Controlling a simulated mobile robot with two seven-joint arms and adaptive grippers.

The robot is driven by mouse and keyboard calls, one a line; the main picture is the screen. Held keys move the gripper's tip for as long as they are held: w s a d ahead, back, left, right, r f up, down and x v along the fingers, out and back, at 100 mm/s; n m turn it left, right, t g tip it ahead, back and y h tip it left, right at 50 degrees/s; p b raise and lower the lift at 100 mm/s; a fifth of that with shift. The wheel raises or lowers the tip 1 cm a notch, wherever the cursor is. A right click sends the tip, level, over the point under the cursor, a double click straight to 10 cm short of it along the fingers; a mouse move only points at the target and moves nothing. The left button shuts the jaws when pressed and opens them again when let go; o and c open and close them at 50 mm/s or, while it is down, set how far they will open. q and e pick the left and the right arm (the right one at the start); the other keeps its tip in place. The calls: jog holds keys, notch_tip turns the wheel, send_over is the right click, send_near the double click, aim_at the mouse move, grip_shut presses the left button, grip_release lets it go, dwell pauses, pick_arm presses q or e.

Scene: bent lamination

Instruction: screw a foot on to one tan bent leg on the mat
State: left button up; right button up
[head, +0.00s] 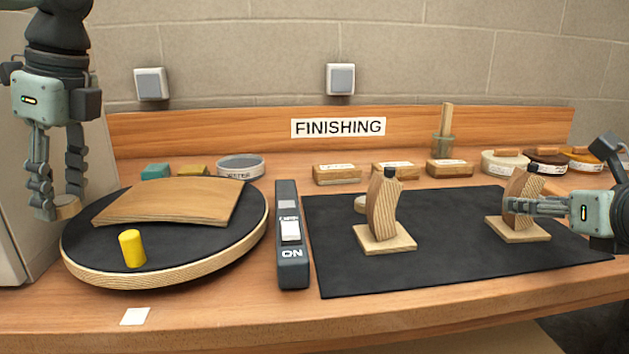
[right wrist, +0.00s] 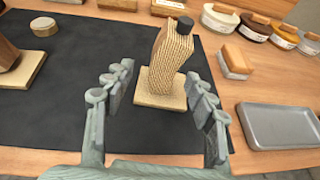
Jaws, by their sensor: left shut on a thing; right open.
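Two tan bent legs stand upright on square wooden bases on the black mat (head: 340,275). The middle leg (head: 382,208) and the right leg (head: 523,187) each have a black piece on top. My right gripper (head: 520,205) is open at the right leg; in the right wrist view its fingers (right wrist: 158,84) lie either side of that leg (right wrist: 164,62), with contact unclear. My left gripper (head: 58,208) is shut on a round wooden foot (head: 68,207) beside the turntable's left edge. Another round foot lies on the mat, partly hidden behind the middle leg; it shows in the right wrist view (right wrist: 44,27).
The round turntable (head: 190,262) carries a curved wooden panel (head: 172,201) and a yellow cylinder (head: 132,248). A switch box (head: 291,255) stands between turntable and mat. Blocks and tins line the back. A grey tray (right wrist: 282,125) lies right of the mat.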

jog(key=shift+w, duration=0.25)
jog(key=x, duration=0.4)
jog(key=shift+s+d+f+b, duration=0.1)
jog(key=shift+s+d+b, duration=0.05)
jog(key=shift+d+b, duration=0.15)
jog(key=shift+w+f, duration=0.15)
jog(key=shift+w, duration=0.45)
jog(key=shift+a, duration=0.1)
grip_shut()
